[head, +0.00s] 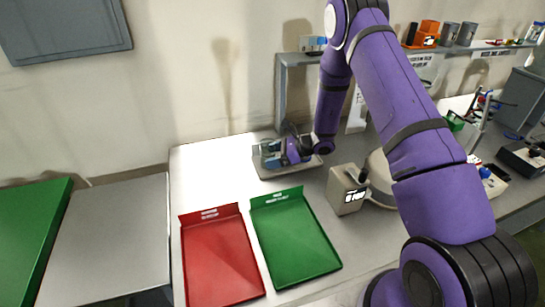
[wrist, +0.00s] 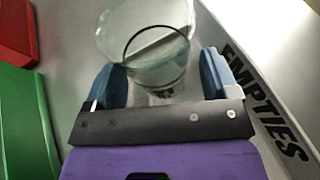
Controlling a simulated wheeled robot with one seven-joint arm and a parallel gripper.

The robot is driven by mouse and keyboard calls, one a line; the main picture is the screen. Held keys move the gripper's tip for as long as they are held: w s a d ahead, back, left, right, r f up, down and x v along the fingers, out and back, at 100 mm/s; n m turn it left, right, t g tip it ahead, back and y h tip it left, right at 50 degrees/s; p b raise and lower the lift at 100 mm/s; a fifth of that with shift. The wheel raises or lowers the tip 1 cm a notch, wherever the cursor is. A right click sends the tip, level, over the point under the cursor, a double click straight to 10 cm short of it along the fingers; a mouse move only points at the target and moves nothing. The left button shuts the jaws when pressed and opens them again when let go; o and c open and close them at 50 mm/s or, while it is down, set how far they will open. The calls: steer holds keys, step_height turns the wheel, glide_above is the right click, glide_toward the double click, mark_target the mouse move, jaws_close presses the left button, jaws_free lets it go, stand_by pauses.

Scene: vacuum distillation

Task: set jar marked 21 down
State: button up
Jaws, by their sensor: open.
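A clear glass jar (wrist: 150,55) stands between the two blue fingers of my gripper (wrist: 163,68) in the wrist view. The fingers are spread, with one on each side of the jar. A small dark mark shows low on the jar, but I cannot read its number. The jar is on a grey tray (wrist: 70,28) whose rim reads EMPTIES. In the head view my gripper (head: 270,153) is low over this tray (head: 290,173) at the back of the bench. The jar is hard to make out there.
A red tray (head: 218,260) and a green tray (head: 295,240) lie in front of the grey tray. A boxy device with a display (head: 346,190) stands to the right. A grey shelf (head: 283,95) rises behind. The white bench top left of the grey tray is clear.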

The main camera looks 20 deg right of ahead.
steer(key=v, duration=1.1)
steer(key=shift+s+d, duration=0.2)
steer(key=shift+d, duration=0.1)
steer(key=s+a+r+n+g+h, duration=0.2)
steer(key=s+a+r+n, duration=0.35)
steer(key=r, duration=0.65)
steer(key=s+a+r+n+g+h, duration=0.25)
steer(key=s+r+n, duration=0.45)
steer(key=r, duration=0.5)
steer(key=s+d+r+n+t+h, duration=0.2)
steer(key=s+r+n+h, duration=0.2)
steer(key=s, duration=0.7)
steer(key=s+d+r+n+t+h, duration=0.2)
steer(key=s+r+n+h, duration=0.2)
steer(key=s, duration=0.8)
steer(key=shift+r+n+t, duration=0.35)
steer(key=shift+r+n, duration=0.6)
steer(key=shift+r, duration=1.15)
